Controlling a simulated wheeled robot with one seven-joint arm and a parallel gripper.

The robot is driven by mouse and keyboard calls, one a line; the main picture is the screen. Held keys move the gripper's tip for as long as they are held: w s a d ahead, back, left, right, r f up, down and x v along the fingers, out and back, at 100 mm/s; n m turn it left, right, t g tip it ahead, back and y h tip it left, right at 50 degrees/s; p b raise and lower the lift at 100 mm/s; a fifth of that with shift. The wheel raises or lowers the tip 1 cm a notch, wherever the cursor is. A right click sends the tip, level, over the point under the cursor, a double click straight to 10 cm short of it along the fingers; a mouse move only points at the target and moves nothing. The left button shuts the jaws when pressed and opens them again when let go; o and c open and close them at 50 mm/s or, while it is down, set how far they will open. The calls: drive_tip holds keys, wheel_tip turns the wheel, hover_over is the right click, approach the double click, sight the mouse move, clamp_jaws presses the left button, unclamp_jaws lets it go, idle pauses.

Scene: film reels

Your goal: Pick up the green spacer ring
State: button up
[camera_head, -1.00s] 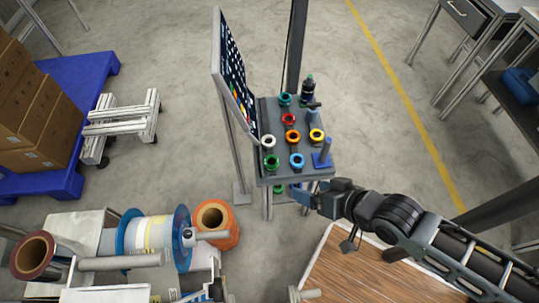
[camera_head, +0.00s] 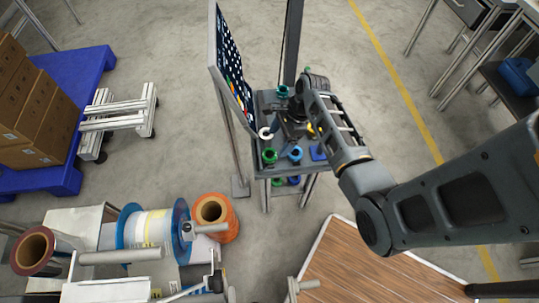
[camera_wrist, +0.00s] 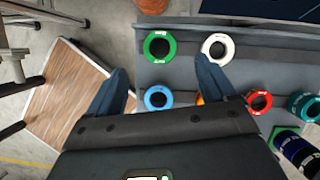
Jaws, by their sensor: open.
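The green spacer ring (camera_head: 269,156) sits on the grey stepped stand (camera_head: 262,174), at its near left corner in the head view. In the wrist view the green ring (camera_wrist: 159,46) lies at the top, left of a white ring (camera_wrist: 218,47), its dark centre facing the camera. My gripper (camera_wrist: 162,66) is open, its two blue fingers spread and empty. In the wrist view the green ring shows beyond and between the fingertips; the height gap cannot be judged. In the head view my arm hides much of the gripper above the stand.
Blue (camera_wrist: 158,98), orange (camera_wrist: 200,99), red (camera_wrist: 259,101) and teal (camera_wrist: 303,106) rings stand close by on the stand. An upright board (camera_head: 230,70) borders the stand's left side. More rings sit on a lower level. A wood-topped surface (camera_head: 375,262) lies at the front right.

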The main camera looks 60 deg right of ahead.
sight(271, 157)
drive_tip(key=shift+b+x, duration=0.35)
drive_tip(key=shift+x, duration=3.5)
drive_tip(key=shift+a, duration=0.1)
drive_tip(key=shift+c, duration=0.2)
drive_tip(key=c, duration=1.1)
drive_tip(key=shift+r, duration=0.15)
